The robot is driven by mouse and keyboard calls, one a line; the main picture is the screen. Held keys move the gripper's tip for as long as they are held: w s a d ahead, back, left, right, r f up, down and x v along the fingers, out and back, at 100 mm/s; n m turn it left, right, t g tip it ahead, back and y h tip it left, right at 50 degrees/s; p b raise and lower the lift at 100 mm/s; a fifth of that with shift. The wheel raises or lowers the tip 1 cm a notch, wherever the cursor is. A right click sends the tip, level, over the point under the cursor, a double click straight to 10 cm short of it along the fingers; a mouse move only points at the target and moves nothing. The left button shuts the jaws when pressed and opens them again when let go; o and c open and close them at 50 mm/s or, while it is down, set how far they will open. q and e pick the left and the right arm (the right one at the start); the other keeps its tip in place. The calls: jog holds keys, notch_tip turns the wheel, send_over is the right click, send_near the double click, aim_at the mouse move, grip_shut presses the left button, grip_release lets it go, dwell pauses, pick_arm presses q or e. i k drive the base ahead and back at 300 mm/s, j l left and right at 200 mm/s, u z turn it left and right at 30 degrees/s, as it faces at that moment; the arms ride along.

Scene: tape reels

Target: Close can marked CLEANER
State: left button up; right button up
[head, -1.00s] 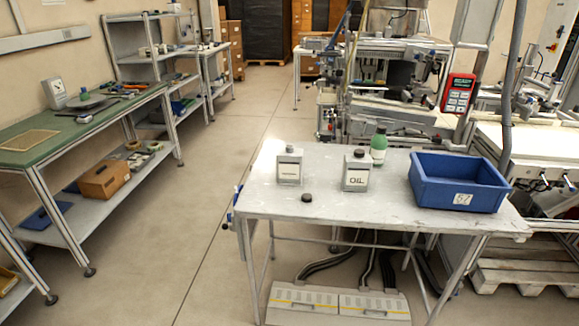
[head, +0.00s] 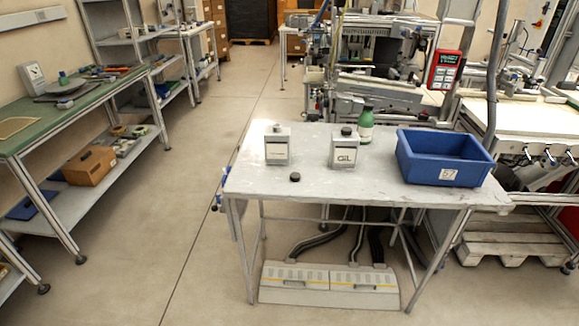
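A grey can (head: 277,147) with a small label, too small to read for sure, stands upright on the grey table (head: 310,189). No dark cap shows on its top. A black cap (head: 295,177) lies on the table just in front of it. A second grey can marked OIL (head: 345,150) stands to its right with a black cap on top. Neither of my grippers is in view.
A green bottle (head: 365,126) stands behind the OIL can. The table's front left is clear. A green-topped workbench (head: 42,130) stands on the left, with open floor between.

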aim_at(276, 139)
jog(key=i+j, duration=0.15)
jog(key=j, duration=0.2)
jog(key=i+j, duration=0.35)
jog(key=j, duration=0.3)
jog(key=i+j, duration=0.15)
jog(key=j, duration=0.2)
jog(key=i+j, duration=0.2)
jog(key=j+z, duration=0.15)
jog(key=z, duration=1.5)
jog(key=i, duration=0.1)
